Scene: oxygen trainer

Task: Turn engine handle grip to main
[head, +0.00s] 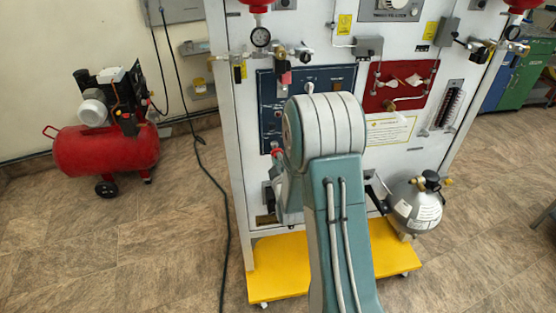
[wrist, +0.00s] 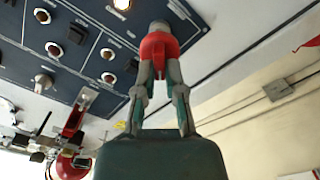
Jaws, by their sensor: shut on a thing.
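The red engine handle grip (wrist: 157,48) shows at the top middle of the wrist view, with a grey round part at its far end. My gripper (wrist: 160,76) has its two fingers closed on either side of this grip, holding it. In the head view, a small red part (head: 277,151), which looks like the same grip, shows at the lower left of the blue panel (head: 265,95). My arm hides much of the panel there, and my fingers cannot be made out clearly. I cannot read the position labels.
The white trainer cabinet (head: 240,150) stands on a yellow base (head: 280,272). A grey round tank (head: 415,207) is at its lower right. A red compressor (head: 105,148) stands on the left. A black cable (head: 215,185) crosses the otherwise open tiled floor.

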